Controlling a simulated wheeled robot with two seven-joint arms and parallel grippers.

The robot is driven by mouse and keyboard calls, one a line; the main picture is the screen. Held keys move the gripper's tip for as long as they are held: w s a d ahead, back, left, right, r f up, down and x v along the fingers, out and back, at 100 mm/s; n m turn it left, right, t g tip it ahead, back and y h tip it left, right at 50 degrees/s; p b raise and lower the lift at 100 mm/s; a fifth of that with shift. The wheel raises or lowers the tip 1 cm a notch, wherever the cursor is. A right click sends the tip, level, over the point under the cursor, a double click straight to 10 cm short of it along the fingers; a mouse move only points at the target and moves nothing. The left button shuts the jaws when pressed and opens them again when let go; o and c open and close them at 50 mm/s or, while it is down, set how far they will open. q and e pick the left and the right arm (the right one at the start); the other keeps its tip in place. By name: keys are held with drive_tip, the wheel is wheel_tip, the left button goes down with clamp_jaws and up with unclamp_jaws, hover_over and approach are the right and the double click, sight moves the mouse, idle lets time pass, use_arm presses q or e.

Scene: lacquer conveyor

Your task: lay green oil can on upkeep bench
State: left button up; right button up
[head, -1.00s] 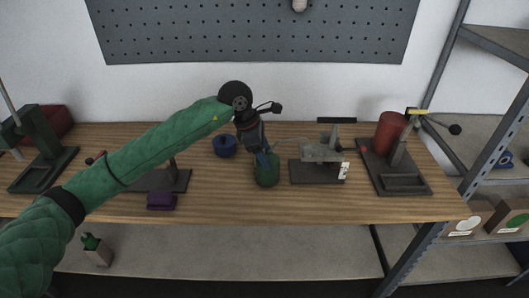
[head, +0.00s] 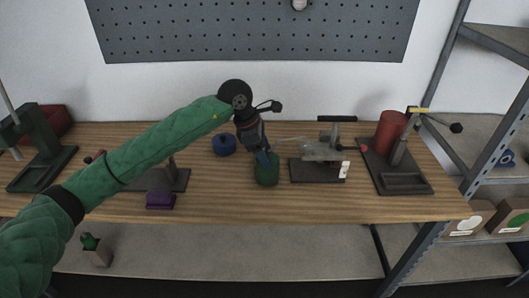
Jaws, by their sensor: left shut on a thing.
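The green oil can (head: 267,175) stands upright on the wooden upkeep bench (head: 230,205), near the middle. My left gripper (head: 264,158) reaches down from above and is shut on the top of the can, hiding part of it. I cannot tell whether the can touches the bench or hangs just above it. A thin pale spout seems to run right from the gripper. My right gripper is not in view.
A blue round can (head: 224,146) stands behind left, a purple block (head: 160,200) front left. A grey vise-like device (head: 318,165) is close on the right. Further right are a red cylinder (head: 390,132) and a lever press (head: 402,165). The front middle bench is clear.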

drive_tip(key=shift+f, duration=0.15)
use_arm(q)
drive_tip(key=o, duration=1.5)
drive_tip(key=shift+a+r+b, duration=0.25)
drive_tip(key=shift+r+b, duration=0.15)
drive_tip(key=shift+b, duration=0.05)
drive_tip(key=shift+v, duration=0.75)
drive_tip(key=b+v, duration=0.1)
drive_tip(key=v, duration=0.3)
drive_tip(key=shift+a+r+b, duration=0.2)
drive_tip(key=shift+r+b, duration=0.1)
drive_tip(key=shift+r, duration=0.35)
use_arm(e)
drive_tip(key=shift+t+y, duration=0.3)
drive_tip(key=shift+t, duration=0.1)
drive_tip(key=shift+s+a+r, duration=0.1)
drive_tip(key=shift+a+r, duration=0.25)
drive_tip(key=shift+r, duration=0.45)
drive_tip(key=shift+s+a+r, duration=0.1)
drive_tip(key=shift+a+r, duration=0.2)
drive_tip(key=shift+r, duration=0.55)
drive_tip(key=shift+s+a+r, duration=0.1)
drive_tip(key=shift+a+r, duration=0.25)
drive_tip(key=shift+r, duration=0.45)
